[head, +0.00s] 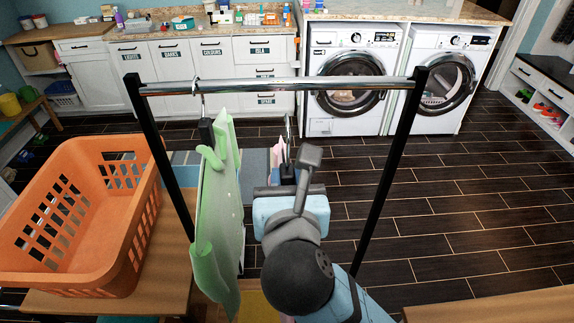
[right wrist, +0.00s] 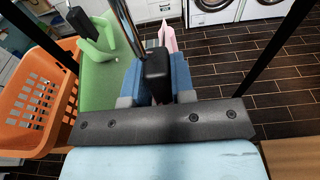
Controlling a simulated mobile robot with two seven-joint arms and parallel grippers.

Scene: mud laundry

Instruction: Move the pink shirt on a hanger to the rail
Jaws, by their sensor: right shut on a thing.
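The rail (head: 270,85) is a chrome bar between two black posts. My right gripper (head: 285,172) is below the rail, right of its middle, and is shut on the black neck of a hanger (right wrist: 155,72). The hanger's metal hook (head: 288,130) points up below the rail and is apart from it. Small pink parts of the shirt (head: 277,156) show beside the gripper, and a pink piece shows in the right wrist view (right wrist: 168,37). My arm hides most of the shirt. My left gripper is not in view.
A green garment (head: 215,220) hangs from the rail's left part by its own hanger. An orange basket (head: 125,225) stands left of the rack on a wooden surface. The right half of the rail is bare. Washing machines (head: 350,85) stand behind.

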